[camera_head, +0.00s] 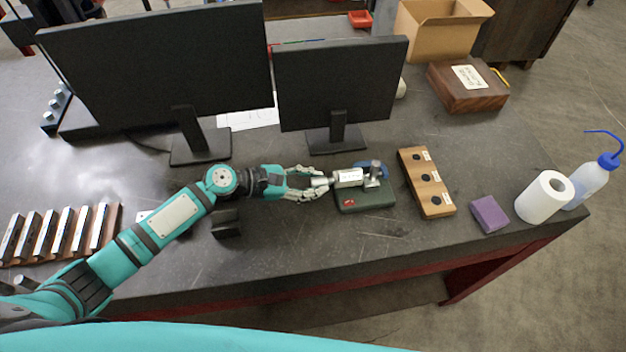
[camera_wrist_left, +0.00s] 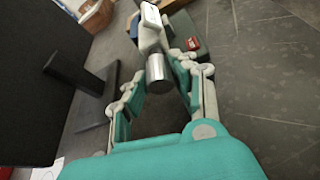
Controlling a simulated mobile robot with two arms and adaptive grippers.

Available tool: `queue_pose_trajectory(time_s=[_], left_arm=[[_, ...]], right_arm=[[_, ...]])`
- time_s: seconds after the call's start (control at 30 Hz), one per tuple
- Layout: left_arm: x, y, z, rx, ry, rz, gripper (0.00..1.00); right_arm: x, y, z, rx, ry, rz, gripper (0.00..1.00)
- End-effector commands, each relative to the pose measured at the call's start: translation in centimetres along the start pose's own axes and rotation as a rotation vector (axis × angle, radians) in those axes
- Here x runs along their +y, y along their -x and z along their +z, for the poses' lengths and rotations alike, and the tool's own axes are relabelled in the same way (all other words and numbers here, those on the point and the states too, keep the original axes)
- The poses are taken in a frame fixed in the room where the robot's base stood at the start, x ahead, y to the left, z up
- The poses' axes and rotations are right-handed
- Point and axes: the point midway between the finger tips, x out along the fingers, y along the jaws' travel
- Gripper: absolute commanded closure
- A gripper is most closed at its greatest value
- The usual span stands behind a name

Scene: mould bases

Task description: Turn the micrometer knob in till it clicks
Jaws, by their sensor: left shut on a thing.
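The micrometer (camera_head: 348,177) lies level above a dark green base (camera_head: 366,200), with its white labelled body to the right and its silver knob (camera_head: 321,182) pointing left. In the left wrist view the knob (camera_wrist_left: 160,72) is a shiny cylinder between the fingers, and part of the white body (camera_wrist_left: 150,16) shows beyond it. My left gripper (camera_head: 316,185) is shut on the knob, with its fingers on both sides. The exact finger contacts are partly hidden. My right gripper is not in view.
Two monitors (camera_head: 340,85) stand behind the micrometer. To its right are a wooden block with dark holes (camera_head: 427,183), a purple block (camera_head: 489,214), a paper roll (camera_head: 543,198) and a wash bottle (camera_head: 592,180). A rack of metal bars (camera_head: 60,233) lies left. The front middle tabletop is clear.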

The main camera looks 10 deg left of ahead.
Motion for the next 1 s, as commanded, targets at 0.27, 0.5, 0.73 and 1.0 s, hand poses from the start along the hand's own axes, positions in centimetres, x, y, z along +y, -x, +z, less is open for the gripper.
queue_pose_trajectory(time_s=[0.27, 0.5, 0.73, 1.0], left_arm=[[-0.3, -0.2, -0.3, -0.002, -0.241, 0.100, 1.00], [-0.3, -0.2, -0.6, -0.001, -0.449, 0.186, 1.00], [-0.3, -0.2, -0.6, -0.001, -0.619, 0.257, 1.00], [-0.2, -0.2, -0.4, -0.001, -0.750, 0.310, 1.00]], right_arm=[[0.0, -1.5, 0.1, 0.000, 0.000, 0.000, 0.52], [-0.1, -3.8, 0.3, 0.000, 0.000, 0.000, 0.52], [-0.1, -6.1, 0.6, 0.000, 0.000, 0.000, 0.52], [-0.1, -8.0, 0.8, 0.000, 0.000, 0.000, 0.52]])
